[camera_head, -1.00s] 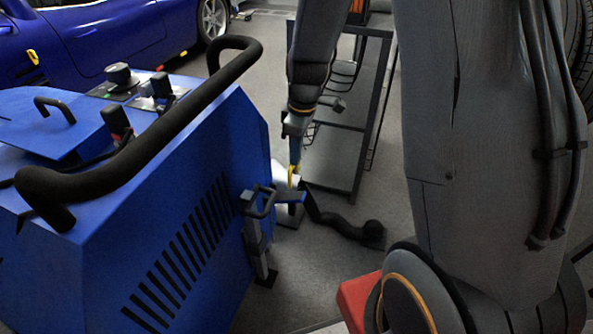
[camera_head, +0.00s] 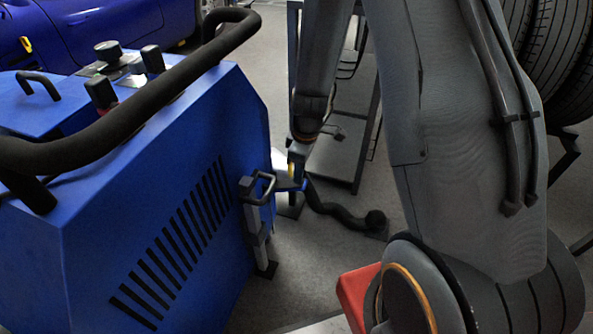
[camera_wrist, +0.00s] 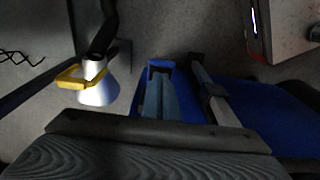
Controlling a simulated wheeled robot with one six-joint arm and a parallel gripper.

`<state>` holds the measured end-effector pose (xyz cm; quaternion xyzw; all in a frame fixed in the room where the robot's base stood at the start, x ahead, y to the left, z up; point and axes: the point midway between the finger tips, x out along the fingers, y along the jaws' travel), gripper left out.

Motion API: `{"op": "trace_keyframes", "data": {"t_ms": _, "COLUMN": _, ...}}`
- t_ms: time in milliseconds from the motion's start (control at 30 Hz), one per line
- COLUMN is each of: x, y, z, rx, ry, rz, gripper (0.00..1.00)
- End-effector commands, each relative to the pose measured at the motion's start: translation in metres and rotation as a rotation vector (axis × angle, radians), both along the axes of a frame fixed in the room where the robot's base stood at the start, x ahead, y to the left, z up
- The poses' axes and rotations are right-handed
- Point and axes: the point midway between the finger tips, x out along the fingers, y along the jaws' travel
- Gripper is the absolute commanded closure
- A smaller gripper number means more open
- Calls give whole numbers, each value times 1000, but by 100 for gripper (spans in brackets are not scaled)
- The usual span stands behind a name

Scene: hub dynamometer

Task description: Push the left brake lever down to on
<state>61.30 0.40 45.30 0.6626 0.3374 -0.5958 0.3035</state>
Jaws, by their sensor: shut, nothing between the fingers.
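The blue machine (camera_head: 190,200) stands at the left in the head view. On its near right side is a post (camera_head: 257,235) with a black looped handle (camera_head: 262,187) and a small blue plate (camera_head: 291,185). Two short black levers (camera_head: 98,92) (camera_head: 152,58) with knobs stand on its top. I cannot tell for certain which part is the left brake lever. My gripper (camera_head: 296,165) is shut and empty, pointing down just above or beside the blue plate; contact cannot be made out. In the wrist view my gripper (camera_wrist: 160,85) shows left of the grey post (camera_wrist: 211,92).
A thick black rail (camera_head: 130,110) runs along the machine's top. A white cone with a yellow handle (camera_wrist: 82,76) and a black hose (camera_head: 345,215) lie close beyond my gripper. A dark rack (camera_head: 345,150) stands behind; tyres (camera_head: 555,60) are at the right.

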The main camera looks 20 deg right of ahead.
Motion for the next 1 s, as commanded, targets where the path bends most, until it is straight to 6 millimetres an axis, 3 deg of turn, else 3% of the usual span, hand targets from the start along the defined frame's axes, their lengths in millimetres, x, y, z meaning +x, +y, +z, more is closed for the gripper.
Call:
{"op": "trace_keyframes", "data": {"t_ms": 667, "x": -5, "y": -7, "z": -11, "rx": 0, "ry": 0, "rz": -1, "gripper": 100}}
{"op": "trace_keyframes", "data": {"t_ms": 1000, "x": -14, "y": -22, "z": -45, "rx": 1, "ry": 1, "rz": -2, "gripper": 100}}
